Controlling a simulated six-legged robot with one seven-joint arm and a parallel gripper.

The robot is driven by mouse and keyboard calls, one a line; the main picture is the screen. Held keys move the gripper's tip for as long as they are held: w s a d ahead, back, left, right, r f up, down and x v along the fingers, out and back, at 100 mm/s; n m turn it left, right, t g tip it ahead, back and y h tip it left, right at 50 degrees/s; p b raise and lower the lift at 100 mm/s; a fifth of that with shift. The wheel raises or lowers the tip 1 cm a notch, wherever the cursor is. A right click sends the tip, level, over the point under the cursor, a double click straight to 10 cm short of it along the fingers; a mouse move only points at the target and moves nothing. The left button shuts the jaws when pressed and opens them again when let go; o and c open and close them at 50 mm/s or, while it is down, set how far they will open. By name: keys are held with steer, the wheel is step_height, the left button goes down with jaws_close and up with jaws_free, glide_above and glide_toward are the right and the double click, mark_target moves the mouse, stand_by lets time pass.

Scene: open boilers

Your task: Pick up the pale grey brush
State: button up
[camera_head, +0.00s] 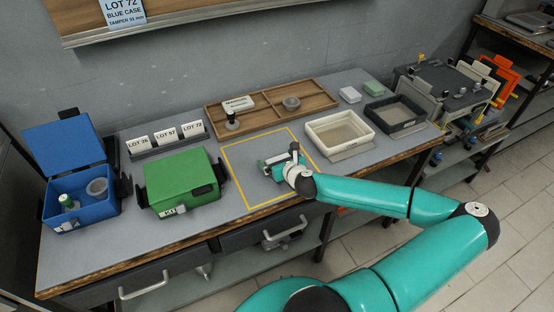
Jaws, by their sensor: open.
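My gripper (270,166) is open, low over the yellow-outlined square (236,182) on the bench, and its fingers are small and partly hidden by my wrist. I see nothing held in it. I cannot make out a brush for certain. A small pale grey block (350,95) lies at the back right of the bench beside a pale green block (373,88). Both are too small to identify. My gripper is well to the left of and nearer than the pale block. The bench surface directly under my gripper is hidden.
An open blue case (58,212) and closed green case (180,180) stand at left, near lot cards (166,135). A wooden tray (270,119) holds a dark-handled tool and a round dish. A cream bin (338,132) and dark bin (398,113) stand right.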

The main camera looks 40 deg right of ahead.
steer(key=shift+w, duration=0.1)
steer(key=c, duration=0.9)
